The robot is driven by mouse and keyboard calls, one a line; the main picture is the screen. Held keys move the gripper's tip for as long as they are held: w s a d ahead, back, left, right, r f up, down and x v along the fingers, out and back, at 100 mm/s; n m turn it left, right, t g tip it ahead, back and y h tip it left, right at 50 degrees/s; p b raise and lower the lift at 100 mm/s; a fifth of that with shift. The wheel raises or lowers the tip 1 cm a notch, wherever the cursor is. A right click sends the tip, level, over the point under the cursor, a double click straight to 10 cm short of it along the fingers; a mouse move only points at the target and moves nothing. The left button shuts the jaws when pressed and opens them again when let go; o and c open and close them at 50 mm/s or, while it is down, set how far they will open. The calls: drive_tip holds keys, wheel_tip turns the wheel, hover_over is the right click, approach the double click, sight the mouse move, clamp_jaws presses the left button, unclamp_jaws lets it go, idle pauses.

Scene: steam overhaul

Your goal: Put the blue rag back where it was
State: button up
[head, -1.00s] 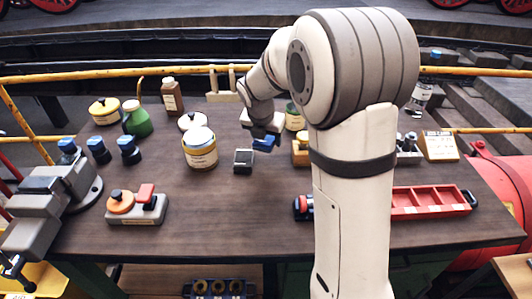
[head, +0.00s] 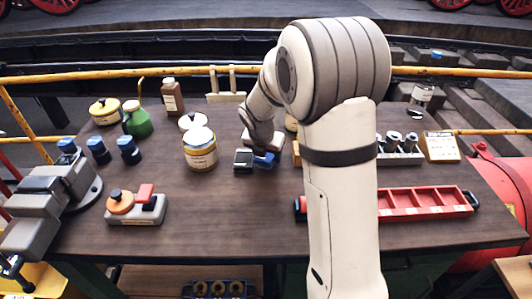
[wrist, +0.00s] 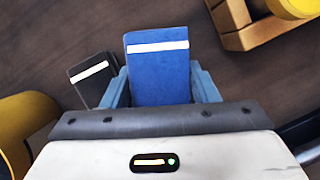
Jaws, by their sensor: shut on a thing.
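The blue rag (wrist: 158,68) is a flat blue folded piece with a white stripe in the wrist view. My gripper (wrist: 160,88) is shut on it, one light-blue finger on each side. In the head view my gripper (head: 263,150) is low over the middle of the table, with the blue rag (head: 263,161) under it. A dark grey folded piece (head: 243,161) with a white stripe lies just left of the rag; it also shows in the wrist view (wrist: 90,82). I cannot tell whether the rag touches the table.
A yellow-and-white tin (head: 200,155) stands left of the grey piece. A wooden block (wrist: 245,30) with a yellow round thing is on the right in the wrist view. A red tray (head: 425,203) lies further right. The table's front middle is clear.

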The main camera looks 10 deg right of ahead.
drive_tip(key=o, duration=0.8)
drive_tip(key=shift+f, duration=0.1)
drive_tip(key=shift+c, duration=0.2)
drive_tip(key=v, duration=1.2)
drive_tip(key=s+d+m+y, duration=0.2)
drive_tip(key=s+m, duration=2.3)
drive_tip(key=m, duration=0.4)
drive_tip(key=shift+r+g+p, duration=0.3)
drive_tip(key=shift+g+p, duration=0.1)
drive_tip(key=shift+s, duration=0.1)
